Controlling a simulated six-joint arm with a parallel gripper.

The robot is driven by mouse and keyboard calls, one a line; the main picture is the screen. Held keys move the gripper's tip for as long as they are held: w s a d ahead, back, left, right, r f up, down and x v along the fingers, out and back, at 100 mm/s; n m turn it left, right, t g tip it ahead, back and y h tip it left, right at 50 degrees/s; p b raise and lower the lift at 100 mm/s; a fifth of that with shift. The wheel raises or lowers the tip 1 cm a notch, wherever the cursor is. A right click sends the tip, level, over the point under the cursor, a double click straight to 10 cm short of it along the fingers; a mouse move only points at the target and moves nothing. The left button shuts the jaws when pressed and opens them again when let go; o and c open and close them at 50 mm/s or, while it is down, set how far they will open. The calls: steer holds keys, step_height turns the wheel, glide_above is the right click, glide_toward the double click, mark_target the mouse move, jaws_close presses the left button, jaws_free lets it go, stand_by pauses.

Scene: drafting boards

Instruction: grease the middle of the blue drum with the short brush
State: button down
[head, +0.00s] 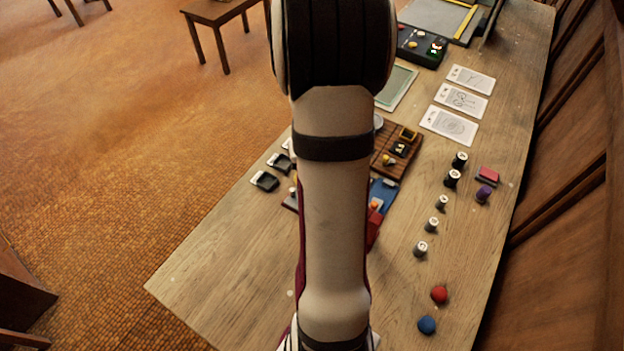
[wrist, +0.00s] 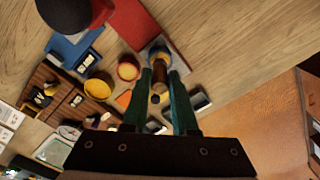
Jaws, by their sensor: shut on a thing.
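My gripper (wrist: 167,78) has two green fingers in the wrist view. They are shut on a short brown-handled thing, which looks like the short brush (wrist: 159,82). In the head view my own arm hides the gripper and most of this spot. A blue panel (head: 384,193) and a red part show just right of my arm.
A yellow cup (wrist: 98,86) and a red-rimmed cup (wrist: 128,69) stand close by. A wooden rack (head: 397,150) lies behind. Several small canisters (head: 441,203), a red ball (head: 439,294) and a blue ball (head: 427,325) stand at the right. The table's near left is clear.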

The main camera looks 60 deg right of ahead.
steer(key=shift+f, duration=0.6)
stand_by(0.9)
steer(key=shift+a, duration=0.25)
stand_by(0.3)
steer(key=shift+d, duration=0.45)
stand_by(0.4)
steer(key=shift+a, duration=0.25)
stand_by(1.3)
steer(key=shift+d, duration=0.25)
steer(key=shift+a, duration=0.45)
stand_by(0.3)
steer(key=shift+r, duration=0.15)
stand_by(0.8)
steer(key=shift+r, duration=3.4)
